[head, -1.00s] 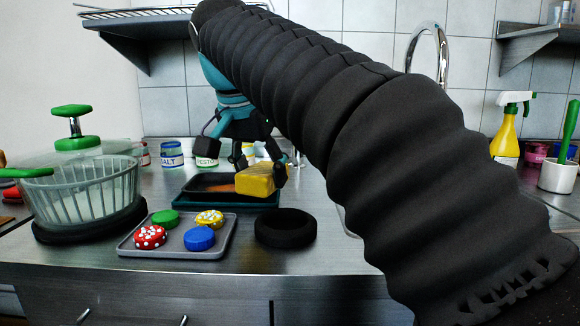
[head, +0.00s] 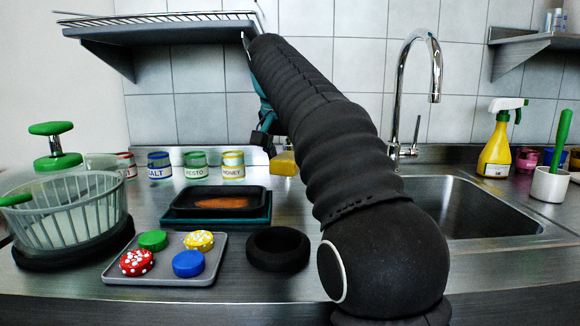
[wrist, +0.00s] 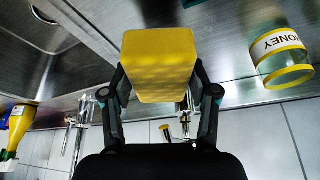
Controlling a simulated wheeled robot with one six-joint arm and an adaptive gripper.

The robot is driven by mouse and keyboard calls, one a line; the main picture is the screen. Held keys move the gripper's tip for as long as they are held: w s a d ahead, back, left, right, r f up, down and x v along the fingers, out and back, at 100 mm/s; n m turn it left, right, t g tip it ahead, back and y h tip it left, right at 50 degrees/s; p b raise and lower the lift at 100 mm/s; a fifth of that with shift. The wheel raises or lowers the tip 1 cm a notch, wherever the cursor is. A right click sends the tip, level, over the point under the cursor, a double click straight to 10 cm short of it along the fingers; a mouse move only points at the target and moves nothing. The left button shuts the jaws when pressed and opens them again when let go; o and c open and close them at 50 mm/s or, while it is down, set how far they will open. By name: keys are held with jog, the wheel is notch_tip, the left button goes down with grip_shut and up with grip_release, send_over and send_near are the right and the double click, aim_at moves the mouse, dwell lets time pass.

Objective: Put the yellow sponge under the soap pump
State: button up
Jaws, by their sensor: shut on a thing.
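The yellow sponge (head: 285,164) is a rectangular block in my gripper (head: 268,142), above the counter's back part, right of the honey jar. In the wrist view my gripper (wrist: 159,82) has one finger on each side of the sponge (wrist: 159,55), shut on it. My arm hides part of the gripper in the head view. I cannot make out a soap pump for certain. A yellow spray bottle (head: 495,150) with a white trigger stands right of the sink.
The jars labelled salt, pesto and honey (head: 233,165) stand along the back. The sink (head: 465,205) is right of my arm.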

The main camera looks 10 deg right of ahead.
jog(key=shift+w+d, duration=0.3)
jog(key=shift+w, duration=0.2)
jog(key=shift+f+b, duration=0.5)
jog(key=shift+f, duration=1.25)
jog(key=shift+f, duration=0.2)
jog(key=o, duration=0.9)
jog(key=shift+r, duration=0.1)
jog(key=shift+r, duration=0.3)
jog(key=p+v, duration=0.1)
jog(key=v, duration=1)
jog(key=shift+s+a+r, duration=0.1)
jog(key=shift+s+r, duration=0.05)
jog(key=shift+r, duration=0.2)
